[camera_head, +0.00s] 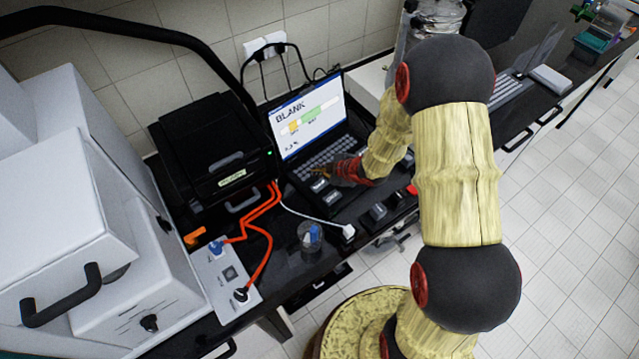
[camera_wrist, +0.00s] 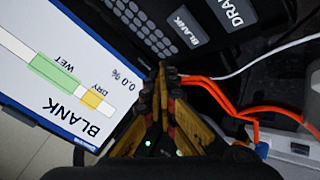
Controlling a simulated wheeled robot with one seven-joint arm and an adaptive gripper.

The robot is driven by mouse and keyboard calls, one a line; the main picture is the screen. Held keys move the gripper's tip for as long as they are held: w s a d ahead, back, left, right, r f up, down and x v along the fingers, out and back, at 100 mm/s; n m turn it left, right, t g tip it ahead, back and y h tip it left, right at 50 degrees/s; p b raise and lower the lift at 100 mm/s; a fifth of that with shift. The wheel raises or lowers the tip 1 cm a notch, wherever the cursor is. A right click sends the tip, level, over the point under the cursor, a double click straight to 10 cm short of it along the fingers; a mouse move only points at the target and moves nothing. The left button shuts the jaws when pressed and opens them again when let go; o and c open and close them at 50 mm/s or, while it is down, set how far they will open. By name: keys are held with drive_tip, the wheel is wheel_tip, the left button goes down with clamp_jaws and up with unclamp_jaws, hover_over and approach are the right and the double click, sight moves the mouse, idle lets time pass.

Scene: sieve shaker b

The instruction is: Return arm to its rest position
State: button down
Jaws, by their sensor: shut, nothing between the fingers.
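My gripper (camera_head: 318,171) hangs over the keyboard of a laptop (camera_head: 305,115) on the dark bench, at the end of my bent arm. In the wrist view my gripper (camera_wrist: 167,72) has its two yellow-and-black fingers together at the tips, shut with nothing between them. The laptop screen (camera_wrist: 60,65) shows the word BLANK, a green WET bar, a yellow DRY bar and 0.0 %. Whether the fingertips touch the laptop cannot be told.
A black box-shaped device (camera_head: 215,150) stands left of the laptop. Large white cabinets (camera_head: 60,220) fill the left side. Orange cables (camera_head: 262,215) run to a grey socket panel (camera_head: 225,280). A small clear cup (camera_head: 311,237) stands on the bench. Tiled floor (camera_head: 560,240) is open at right.

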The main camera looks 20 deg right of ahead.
idle(0.7)
drive_tip(key=s+d+f+m+g+h, duration=0.1)
drive_tip(key=s+d+f, duration=0.1)
drive_tip(key=s+d+f+m+g+h, duration=0.1)
drive_tip(key=s+d+f+m, duration=0.1)
drive_tip(key=d, duration=0.1)
drive_tip(key=shift+s+d+f+h, duration=0.2)
drive_tip(key=shift+f+h, duration=0.05)
drive_tip(key=shift+h, duration=0.15)
drive_tip(key=s+d+m, duration=0.1)
drive_tip(key=s+d+m+g+h, duration=0.1)
drive_tip(key=d, duration=0.1)
drive_tip(key=shift+s+r, duration=0.15)
drive_tip(key=shift+s, duration=0.1)
drive_tip(key=s+d+r+m+g+h+b, duration=0.3)
drive_tip(key=s+r+m+g+b, duration=0.15)
drive_tip(key=s+r+m, duration=0.55)
drive_tip(key=s+a+r+t+y+b, duration=0.2)
drive_tip(key=s+a+r+t+b, duration=0.3)
drive_tip(key=s+a+r+b, duration=0.5)
wheel_tip(320, 180, up, 3)
drive_tip(key=s, duration=0.2)
drive_tip(key=shift+s+a+f, duration=0.2)
drive_tip(key=shift+s+a, duration=0.1)
drive_tip(key=shift+a, duration=0.1)
